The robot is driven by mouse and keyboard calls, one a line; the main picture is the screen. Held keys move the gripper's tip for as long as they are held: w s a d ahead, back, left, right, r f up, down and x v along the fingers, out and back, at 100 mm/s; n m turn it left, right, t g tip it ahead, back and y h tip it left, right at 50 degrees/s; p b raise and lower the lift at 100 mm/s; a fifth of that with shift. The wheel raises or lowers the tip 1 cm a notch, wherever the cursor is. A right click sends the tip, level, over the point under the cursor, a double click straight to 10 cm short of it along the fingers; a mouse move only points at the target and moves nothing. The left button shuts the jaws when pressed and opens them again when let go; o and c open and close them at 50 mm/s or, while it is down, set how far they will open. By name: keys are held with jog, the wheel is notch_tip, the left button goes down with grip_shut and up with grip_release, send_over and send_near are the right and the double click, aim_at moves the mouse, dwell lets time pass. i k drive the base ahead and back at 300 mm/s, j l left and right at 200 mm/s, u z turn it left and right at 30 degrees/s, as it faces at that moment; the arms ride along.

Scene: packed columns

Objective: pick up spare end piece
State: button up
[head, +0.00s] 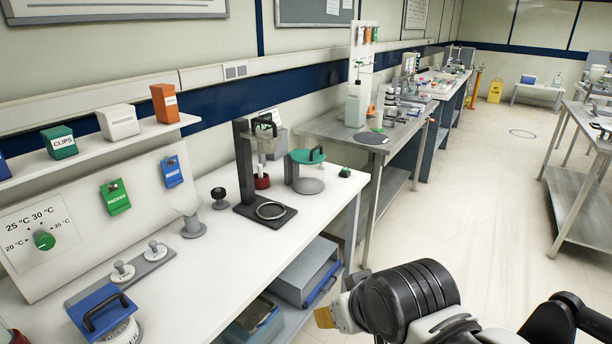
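Two small white round pieces with grey knobs sit on a grey strip on the white bench, one at the front (122,270) and one behind it (155,249). They look like end pieces, but their labels are too small to read, so I cannot tell which is the spare. My gripper (328,316) shows only in part at the bottom, with a tan pad, to the right of the bench and apart from these pieces. Its fingers are mostly hidden, and I cannot tell whether it is open or holding something.
The white bench (240,262) also bears a grey funnel-like piece (190,222), a black knob (218,197), a black press stand (245,165), a green-topped stand (308,170) and a blue-lidded jar (105,312). A shelf (85,150) runs above. Floor (490,215) at right is clear.

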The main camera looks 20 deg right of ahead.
aim_at(261, 178)
jog(key=i+l+z, duration=0.2)
jog(key=i+l, duration=0.35)
jog(key=i+l+z, duration=0.2)
jog(key=i+l, duration=0.25)
jog(key=i, duration=0.3)
